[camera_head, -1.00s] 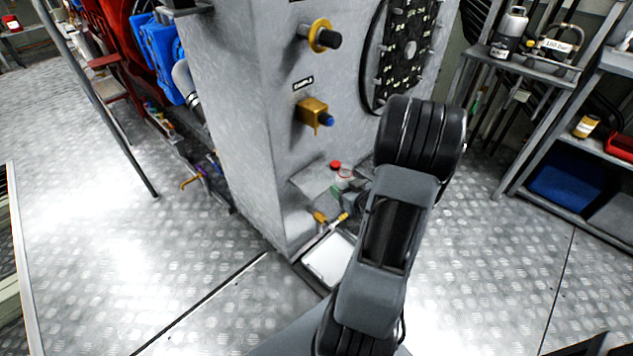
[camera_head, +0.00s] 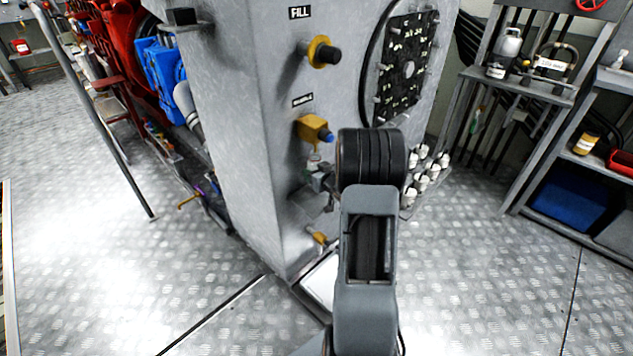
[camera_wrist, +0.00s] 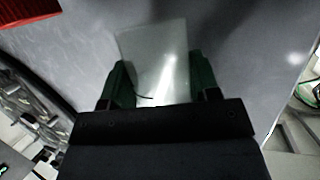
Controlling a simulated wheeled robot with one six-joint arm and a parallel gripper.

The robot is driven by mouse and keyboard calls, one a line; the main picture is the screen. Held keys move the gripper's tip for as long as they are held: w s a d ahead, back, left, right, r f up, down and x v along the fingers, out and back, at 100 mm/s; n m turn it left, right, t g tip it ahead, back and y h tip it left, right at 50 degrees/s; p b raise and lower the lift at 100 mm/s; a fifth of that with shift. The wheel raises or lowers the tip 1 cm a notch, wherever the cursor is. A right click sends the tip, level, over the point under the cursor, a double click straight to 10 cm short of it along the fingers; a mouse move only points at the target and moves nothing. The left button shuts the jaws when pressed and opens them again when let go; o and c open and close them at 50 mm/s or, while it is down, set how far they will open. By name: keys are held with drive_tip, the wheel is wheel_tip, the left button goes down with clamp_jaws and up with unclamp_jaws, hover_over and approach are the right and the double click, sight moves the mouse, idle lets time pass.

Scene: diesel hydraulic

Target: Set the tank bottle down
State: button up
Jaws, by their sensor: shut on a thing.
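The tank bottle (camera_wrist: 158,58) is a pale, translucent container between the two dark green fingers of my gripper (camera_wrist: 158,85) in the wrist view. My gripper is shut on it. In the head view the bottle (camera_head: 313,160) is small and partly hidden by my gripper (camera_head: 320,180). It is just below the yellow sample tap (camera_head: 313,128) on the grey cabinet's face. A small grey ledge (camera_head: 308,200) juts from the cabinet below the gripper. My arm hides part of this ledge, and I cannot tell what stands on the hidden part.
The grey cabinet (camera_head: 235,130) carries a yellow-and-black fill fitting (camera_head: 322,52) above the tap. A lower yellow fitting (camera_head: 318,238) and a white tray (camera_head: 320,282) are near the floor. Several small bottles (camera_head: 430,165) stand right of my arm. Open floor (camera_head: 460,270) lies at right.

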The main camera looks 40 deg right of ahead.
drive_tip(key=shift+f+b, duration=0.75)
drive_tip(key=shift+f, duration=1)
drive_tip(key=shift+f, duration=0.2)
drive_tip(key=o, duration=0.9)
drive_tip(key=shift+o, duration=0.2)
